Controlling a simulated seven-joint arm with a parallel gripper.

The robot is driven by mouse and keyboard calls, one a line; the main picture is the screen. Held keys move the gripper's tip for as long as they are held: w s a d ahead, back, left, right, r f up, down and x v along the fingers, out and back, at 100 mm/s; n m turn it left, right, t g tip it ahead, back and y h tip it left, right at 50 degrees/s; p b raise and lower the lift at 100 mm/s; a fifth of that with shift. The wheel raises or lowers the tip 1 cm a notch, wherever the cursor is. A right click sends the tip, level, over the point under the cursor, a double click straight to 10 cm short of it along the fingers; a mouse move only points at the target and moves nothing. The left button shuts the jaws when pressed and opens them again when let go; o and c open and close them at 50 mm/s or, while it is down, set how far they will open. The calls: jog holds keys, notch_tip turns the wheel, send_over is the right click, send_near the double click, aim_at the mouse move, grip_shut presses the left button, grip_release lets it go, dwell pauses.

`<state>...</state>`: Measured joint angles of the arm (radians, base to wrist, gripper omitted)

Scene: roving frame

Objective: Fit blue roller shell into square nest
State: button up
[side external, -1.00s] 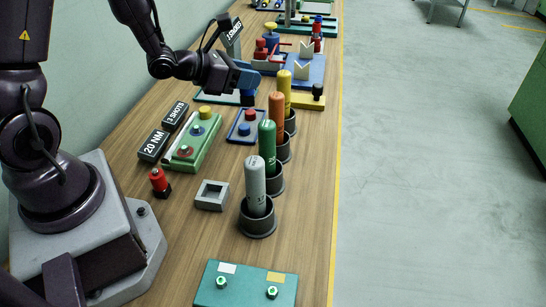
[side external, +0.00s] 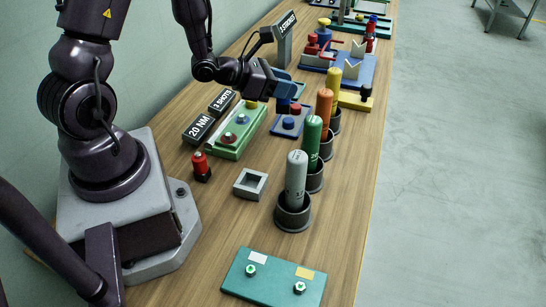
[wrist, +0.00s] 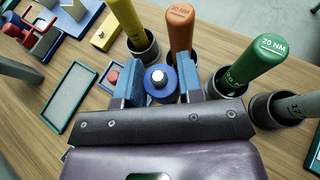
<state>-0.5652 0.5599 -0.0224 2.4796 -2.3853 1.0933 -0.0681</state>
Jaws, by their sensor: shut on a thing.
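My gripper (side external: 285,98) has blue fingers and is shut on the blue roller shell (wrist: 160,79), a short blue round piece with a pale centre between the fingertips in the wrist view. In the side view the shell (side external: 284,105) is small and partly hidden by the fingers. It is held above the bench, near the small blue tray. The square nest (side external: 243,190), a grey block with a square opening, lies empty on the bench, nearer the camera than the gripper. The nest is not visible in the wrist view.
Upright yellow, orange (side external: 324,103), green (side external: 312,135) and grey (side external: 296,176) handles stand in dark cups right of the nest. A red-capped piece (side external: 201,165) stands left of the nest.

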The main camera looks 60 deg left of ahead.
jog(key=s+f+m+h, duration=0.1)
jog(key=s+d+f+m+h, duration=0.1)
jog(key=s+h, duration=0.1)
jog(key=shift+s+d+f+m+g, duration=0.2)
jog(key=shift+s+m+g, duration=0.1)
jog(key=shift+f, duration=4.8)
jog(key=shift+f, duration=0.1)
jog(key=o, duration=1)
jog(key=shift+f, duration=0.1)
